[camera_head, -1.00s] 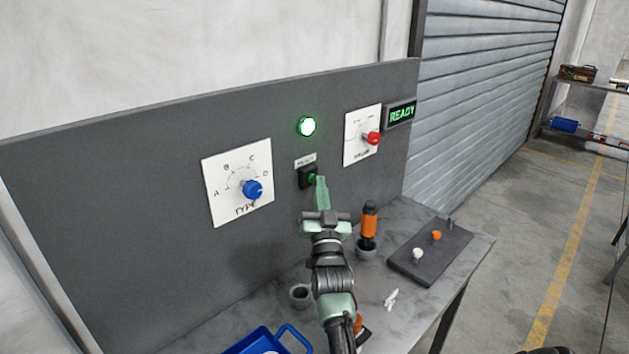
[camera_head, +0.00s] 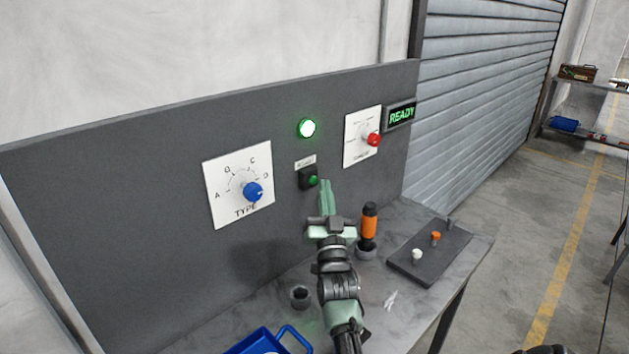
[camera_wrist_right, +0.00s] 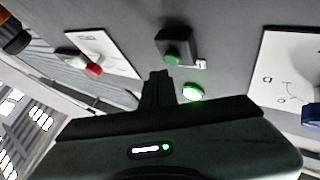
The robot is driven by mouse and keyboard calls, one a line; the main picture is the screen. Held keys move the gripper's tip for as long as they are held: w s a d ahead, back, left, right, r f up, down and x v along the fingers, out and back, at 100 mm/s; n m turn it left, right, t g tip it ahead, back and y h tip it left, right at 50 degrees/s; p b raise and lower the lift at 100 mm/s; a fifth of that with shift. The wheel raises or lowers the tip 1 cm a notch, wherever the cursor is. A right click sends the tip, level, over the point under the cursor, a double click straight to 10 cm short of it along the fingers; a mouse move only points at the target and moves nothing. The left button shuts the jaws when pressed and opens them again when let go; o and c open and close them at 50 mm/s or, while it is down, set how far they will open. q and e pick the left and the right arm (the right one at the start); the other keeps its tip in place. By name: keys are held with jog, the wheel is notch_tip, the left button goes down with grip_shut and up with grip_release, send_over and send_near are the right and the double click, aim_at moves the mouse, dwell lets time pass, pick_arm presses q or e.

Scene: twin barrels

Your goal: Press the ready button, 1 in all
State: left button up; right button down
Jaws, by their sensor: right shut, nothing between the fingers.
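The ready button is a green cap (camera_head: 313,181) on a small black box (camera_head: 305,178), fixed to the grey upright panel under a small label. It also shows in the right wrist view as a green cap (camera_wrist_right: 173,59) on its black box. My right gripper (camera_head: 325,183) is shut and empty. Its fingertips are just right of the button in the head view and appear apart from it. In the right wrist view the fingers (camera_wrist_right: 156,76) point at the panel close to the button. A green lamp (camera_head: 307,127) glows above the button, and a lit READY sign (camera_head: 401,115) is at right.
A TYPE dial with a blue knob (camera_head: 253,191) is left of the button, and a red knob (camera_head: 374,139) is right. On the bench below stand an orange-and-black tool (camera_head: 369,224), a dark pegged plate (camera_head: 429,264), a grey cup (camera_head: 300,296) and a blue tray (camera_head: 262,340).

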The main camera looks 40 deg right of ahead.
jog(key=shift+s, duration=0.1)
jog(key=shift+s+d+p, duration=0.2)
jog(key=shift+s+p, duration=0.9)
jog(key=shift+s, duration=1.3)
